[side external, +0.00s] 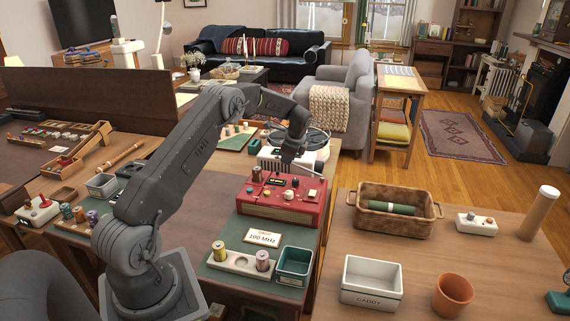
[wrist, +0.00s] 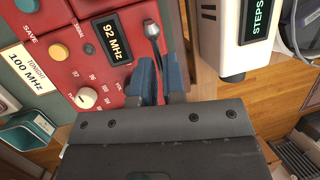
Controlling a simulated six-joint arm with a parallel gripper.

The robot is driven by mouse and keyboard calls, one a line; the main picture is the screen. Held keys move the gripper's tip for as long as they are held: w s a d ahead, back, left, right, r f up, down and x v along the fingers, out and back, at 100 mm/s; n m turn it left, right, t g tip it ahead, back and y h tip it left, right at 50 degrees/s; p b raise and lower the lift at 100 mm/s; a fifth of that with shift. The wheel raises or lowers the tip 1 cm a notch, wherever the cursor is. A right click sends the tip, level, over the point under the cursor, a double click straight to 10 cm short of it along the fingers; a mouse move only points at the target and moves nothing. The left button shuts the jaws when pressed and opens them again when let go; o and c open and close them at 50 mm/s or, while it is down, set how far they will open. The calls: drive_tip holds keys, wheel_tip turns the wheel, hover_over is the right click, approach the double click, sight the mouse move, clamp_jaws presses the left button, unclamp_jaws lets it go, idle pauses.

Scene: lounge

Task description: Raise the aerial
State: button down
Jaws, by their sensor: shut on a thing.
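The red radio (side external: 278,211) stands on the green mat of the desk. In the wrist view its red face (wrist: 72,62) shows a dial, knobs and a display (wrist: 104,42) reading 92 MHz. The aerial (wrist: 152,32) is a thin metal rod with a rounded end at the radio's edge. My gripper (wrist: 160,78) is shut on the aerial, with its blue-grey fingers on either side of the rod.
A card (side external: 262,237) reading 100 MHz lies in front of the radio. A white device (side external: 268,160) marked STEPS in the wrist view (wrist: 232,35) stands close behind it. A teal bin (side external: 294,264) and a tray with two spools (side external: 240,262) are nearer the front.

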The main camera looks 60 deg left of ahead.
drive_tip(key=r+g+y, duration=0.1)
drive_tip(key=w+d+r+g+y, duration=0.2)
drive_tip(key=r, duration=0.1)
drive_tip(key=shift+w+d, duration=0.15)
drive_tip(key=shift+w, duration=0.05)
drive_tip(key=shift+w+d+r+m+g+y, duration=0.3)
drive_tip(key=shift+w+d+r+g+y, duration=0.5)
drive_tip(key=shift+d+r+y, duration=0.1)
drive_tip(key=c, duration=1.2)
unclamp_jaws()
drive_tip(key=shift+r, duration=0.1)
wheel_tip(320, 180, up, 4)
hover_over(297, 165)
drive_tip(key=w+d, duration=0.2)
drive_tip(key=s+a+r, duration=0.2)
drive_tip(key=s, duration=0.1)
drive_tip(key=s+a+r, duration=0.2)
drive_tip(key=s, duration=0.1)
drive_tip(key=s+a+r, duration=0.2)
drive_tip(key=s+r, duration=0.1)
drive_tip(key=s, duration=0.1)
drive_tip(key=shift+s+a, duration=0.1)
drive_tip(key=shift+a, duration=0.05)
